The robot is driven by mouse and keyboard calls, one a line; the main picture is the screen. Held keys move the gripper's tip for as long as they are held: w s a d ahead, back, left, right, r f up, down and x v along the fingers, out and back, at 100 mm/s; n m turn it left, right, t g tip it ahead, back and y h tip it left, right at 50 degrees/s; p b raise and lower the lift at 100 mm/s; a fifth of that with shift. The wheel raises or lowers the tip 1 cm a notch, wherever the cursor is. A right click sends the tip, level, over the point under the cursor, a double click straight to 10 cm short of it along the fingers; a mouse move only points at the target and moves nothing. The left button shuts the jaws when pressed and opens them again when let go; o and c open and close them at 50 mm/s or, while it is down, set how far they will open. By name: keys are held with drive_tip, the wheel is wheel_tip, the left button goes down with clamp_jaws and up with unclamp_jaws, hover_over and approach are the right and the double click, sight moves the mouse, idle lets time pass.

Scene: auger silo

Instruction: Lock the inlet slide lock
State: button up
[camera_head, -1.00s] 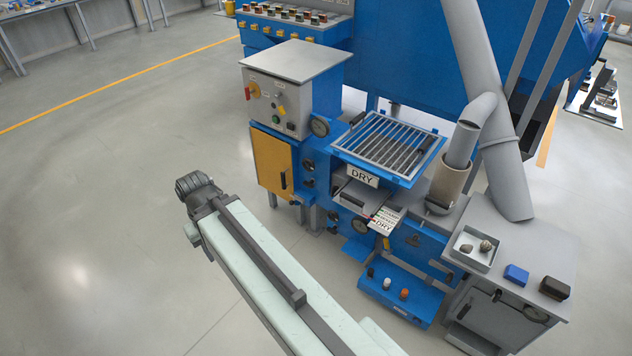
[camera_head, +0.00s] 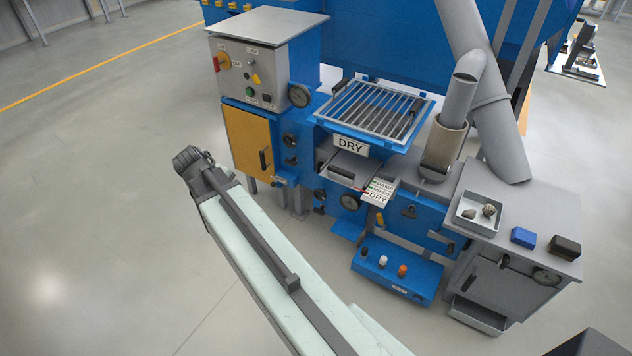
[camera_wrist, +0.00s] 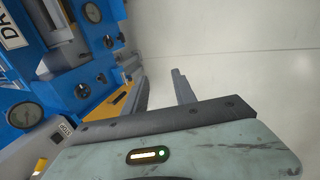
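The blue inlet unit stands right of my arm in the head view, with a barred grate (camera_head: 375,110) on top and a DRY sign (camera_head: 350,145) on its front. Below the sign is a slide plate with a dark handle (camera_head: 342,172). Hanging tags (camera_head: 377,193) and a small red part are beside it. I cannot tell for sure which small part is the slide lock. My gripper (camera_wrist: 164,86) shows in the wrist view with two grey fingers apart and nothing between them. It points over bare floor, away from the slide.
A grey control cabinet (camera_head: 265,80) with a yellow door (camera_head: 248,141) stands left of the inlet. A blue box with several knobs (camera_head: 397,272) sits low in front. A grey side bench (camera_head: 530,210) holds a tray of stones. The floor left of my arm is clear.

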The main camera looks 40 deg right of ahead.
drive_tip(key=w+d+f+n+t+h+b, duration=0.1)
drive_tip(key=w+d+f+n+h+b, duration=0.25)
drive_tip(key=d+f+b, duration=0.65)
drive_tip(key=w+d+f+n+h+b, duration=0.35)
drive_tip(key=d+f+b, duration=0.25)
drive_tip(key=d+b, duration=0.6)
drive_tip(key=n+t+h+b, duration=0.2)
drive_tip(key=n+h+b, duration=0.4)
drive_tip(key=n+b, duration=0.9)
approach(317, 164)
drive_tip(key=d+m+b, duration=0.3)
drive_tip(key=m+b, duration=0.1)
drive_tip(key=x, duration=0.8)
drive_tip(key=shift+w+a+f, duration=0.1)
drive_tip(key=shift+w+a, duration=0.05)
drive_tip(key=shift+w, duration=0.2)
clamp_jaws()
drive_tip(key=shift+a, duration=0.25)
drive_tip(key=shift+d+m, duration=0.15)
drive_tip(key=shift+m, duration=0.15)
